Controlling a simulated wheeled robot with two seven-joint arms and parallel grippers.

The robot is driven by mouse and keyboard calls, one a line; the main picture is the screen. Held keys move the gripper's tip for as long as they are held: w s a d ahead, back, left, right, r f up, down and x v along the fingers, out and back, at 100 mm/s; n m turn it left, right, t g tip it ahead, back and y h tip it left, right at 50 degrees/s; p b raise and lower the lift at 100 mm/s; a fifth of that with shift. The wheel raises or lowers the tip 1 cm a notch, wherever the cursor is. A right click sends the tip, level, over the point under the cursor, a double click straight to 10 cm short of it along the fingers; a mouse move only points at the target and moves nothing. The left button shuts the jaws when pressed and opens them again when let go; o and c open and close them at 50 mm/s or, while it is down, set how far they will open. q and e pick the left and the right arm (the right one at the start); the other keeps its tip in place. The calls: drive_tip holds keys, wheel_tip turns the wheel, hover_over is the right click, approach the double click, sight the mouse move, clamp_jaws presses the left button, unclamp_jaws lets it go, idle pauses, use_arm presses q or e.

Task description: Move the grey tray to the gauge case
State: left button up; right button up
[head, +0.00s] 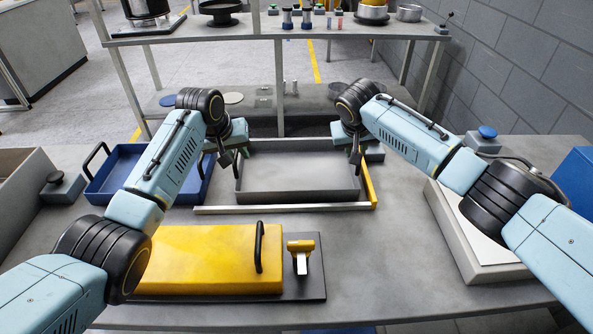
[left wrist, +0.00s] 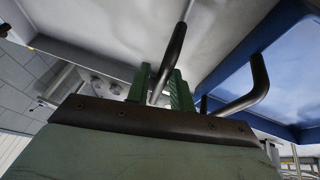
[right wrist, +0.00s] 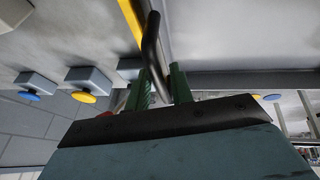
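The grey tray (head: 298,184) is a shallow open box in the middle of the table, level and empty. My left gripper (head: 224,157) is at its left end, and in the left wrist view its green fingers (left wrist: 162,85) close around a black bar handle (left wrist: 175,45). My right gripper (head: 356,157) is at the right end, and in the right wrist view its fingers (right wrist: 162,82) close around the other handle (right wrist: 151,40). I cannot tell whether the tray touches the table. A yellow case (head: 205,262) with a black handle, probably the gauge case, lies front left on a dark board.
A metal and yellow corner edging (head: 285,208) runs along the tray's front and right. A blue tray (head: 118,178) stands close on the left. A shelf rack (head: 280,26) stands behind. A pale sloped box (head: 468,235) is at right. The front middle-right of the table is clear.

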use_arm(q)
clamp_jaws()
use_arm(e)
clamp_jaws()
use_arm(q)
drive_tip(key=shift+r, duration=0.1)
use_arm(e)
drive_tip(key=shift+r, duration=0.1)
